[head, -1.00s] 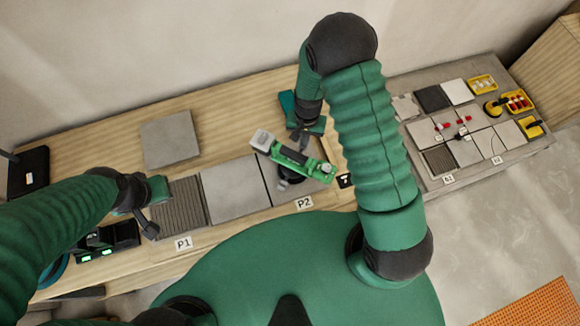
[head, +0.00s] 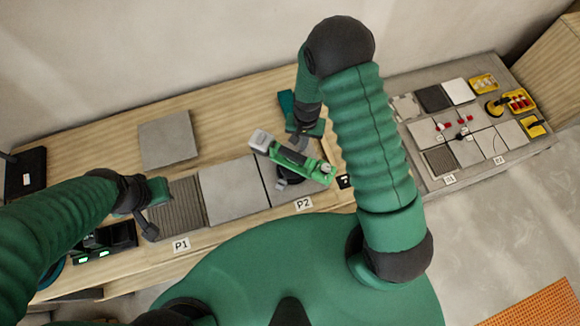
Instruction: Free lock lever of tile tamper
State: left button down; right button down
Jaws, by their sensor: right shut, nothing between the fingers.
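The tile tamper (head: 300,163) is a green tool with a grey end block and a dark round base. It sits over the grey tile right of the middle of the wooden bench, behind the P2 label. My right gripper (head: 291,146) is at the back side of the tamper, close to its green body. Its fingers are shut with nothing seen between them; contact with the tamper cannot be told. The lock lever is too small to make out. My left gripper (head: 150,231) is low over the ribbed tile bed near P1, apart from the tamper; its finger opening is unclear.
A loose grey tile (head: 168,139) lies at the back of the bench. A large grey tile (head: 235,188) lies left of the tamper. A dark charger-like box with green lights (head: 107,241) is at front left. A second panel with tiles and yellow trays (head: 484,84) is at right.

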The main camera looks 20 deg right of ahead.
notch_tip(320, 180, up, 2)
jog(key=shift+a+p, duration=0.15)
jog(key=shift+p, duration=0.75)
notch_tip(320, 180, up, 5)
jog(key=p, duration=0.4)
